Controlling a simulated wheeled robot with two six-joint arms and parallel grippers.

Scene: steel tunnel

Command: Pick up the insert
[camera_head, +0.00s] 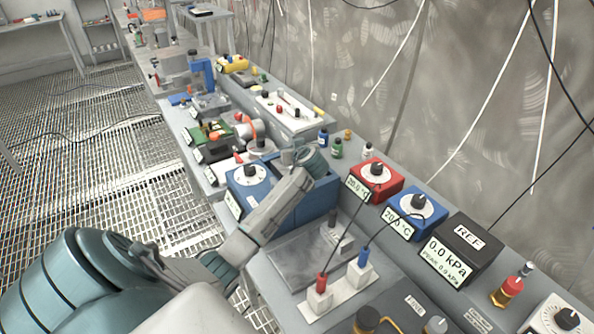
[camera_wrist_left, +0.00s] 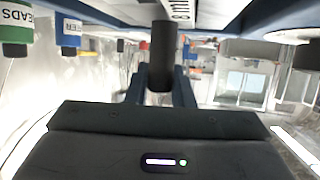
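In the head view my left arm reaches over the blue box (camera_head: 262,193), and its gripper (camera_head: 303,152) is at the box's far side; its fingertips are hard to make out there. In the left wrist view, which looks upside down, a black upright cylinder (camera_wrist_left: 163,50), which may be the insert's handle, stands between the two dark blue fingers of the left gripper (camera_wrist_left: 160,92). The fingers flank it closely; whether they touch it is unclear. A label reading "8 mm" (camera_wrist_left: 181,10) shows behind it. My right gripper is in neither view.
A green-labelled bottle (camera_head: 337,149) and a blue-labelled bottle (camera_head: 323,138) stand just beyond the gripper. A red dial box (camera_head: 375,182), a blue dial box (camera_head: 415,214) and a black pressure gauge (camera_head: 462,250) line the bench to the right. A block with a black knob (camera_head: 333,222) sits nearer.

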